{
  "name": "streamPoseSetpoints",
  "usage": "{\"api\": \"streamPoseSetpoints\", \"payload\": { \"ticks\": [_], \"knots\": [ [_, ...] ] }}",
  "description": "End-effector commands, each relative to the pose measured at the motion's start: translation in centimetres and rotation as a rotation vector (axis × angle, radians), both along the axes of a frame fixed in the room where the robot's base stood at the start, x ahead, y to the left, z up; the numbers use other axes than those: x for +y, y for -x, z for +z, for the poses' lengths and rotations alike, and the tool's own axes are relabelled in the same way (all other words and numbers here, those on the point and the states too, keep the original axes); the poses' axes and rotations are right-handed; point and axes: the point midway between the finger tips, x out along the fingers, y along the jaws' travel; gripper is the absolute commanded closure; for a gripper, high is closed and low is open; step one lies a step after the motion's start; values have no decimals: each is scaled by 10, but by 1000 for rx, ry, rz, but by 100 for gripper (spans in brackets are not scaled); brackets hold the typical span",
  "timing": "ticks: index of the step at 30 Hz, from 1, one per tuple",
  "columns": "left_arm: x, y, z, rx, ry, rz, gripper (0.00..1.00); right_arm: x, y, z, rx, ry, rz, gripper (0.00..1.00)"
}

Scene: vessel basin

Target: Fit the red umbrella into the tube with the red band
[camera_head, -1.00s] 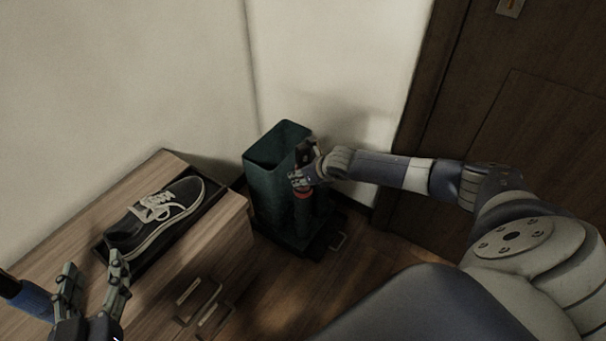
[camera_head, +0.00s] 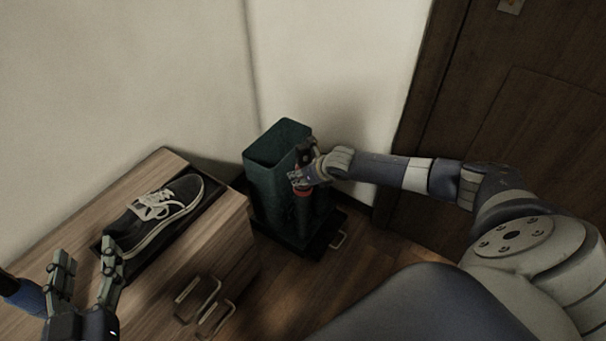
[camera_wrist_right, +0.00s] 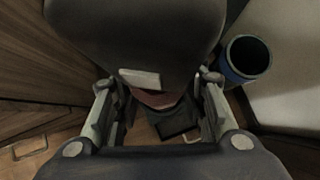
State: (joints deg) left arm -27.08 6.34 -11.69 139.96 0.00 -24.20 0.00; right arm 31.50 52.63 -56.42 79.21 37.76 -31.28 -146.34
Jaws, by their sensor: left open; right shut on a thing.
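My right gripper (camera_head: 302,178) is shut on the umbrella, whose dark handle (camera_head: 304,151) sticks up above the fingers. In the right wrist view the dark handle fills the space between the fingers, with a bit of reddish cloth (camera_wrist_right: 156,98) below it. A red band (camera_head: 303,193) shows just under the gripper, on the dark upright tube (camera_head: 303,215) at the front of the stand. The hand hides the tube's mouth, so how deep the umbrella sits cannot be told. My left gripper (camera_head: 86,258) is open and empty over the cabinet.
A square dark green bin (camera_head: 262,180) stands directly behind the tube. The right wrist view shows an open tube with a blue band (camera_wrist_right: 236,76). A wooden cabinet (camera_head: 232,222) with a black shoe (camera_head: 160,212) on a tray is at left. Walls and a dark door (camera_head: 520,110) close the corner.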

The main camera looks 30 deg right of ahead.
Motion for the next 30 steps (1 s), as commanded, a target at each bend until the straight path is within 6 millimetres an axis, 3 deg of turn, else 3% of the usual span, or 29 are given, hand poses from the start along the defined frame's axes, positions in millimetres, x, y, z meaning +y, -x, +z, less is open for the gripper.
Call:
{"api": "streamPoseSetpoints", "payload": {
  "ticks": [24,25,27,30],
  "knots": [
    [-3,-1,20,-100,26,-6,47,0,-1,-7,-2,-1,1,93],
    [-3,-1,20,-100,26,-6,47,0,0,-7,-2,-1,1,57],
    [-3,-1,20,-99,26,-6,47,0,0,-7,-1,-1,1,41],
    [-3,-1,20,-99,26,-6,47,0,0,-7,0,0,0,38]
  ]
}}
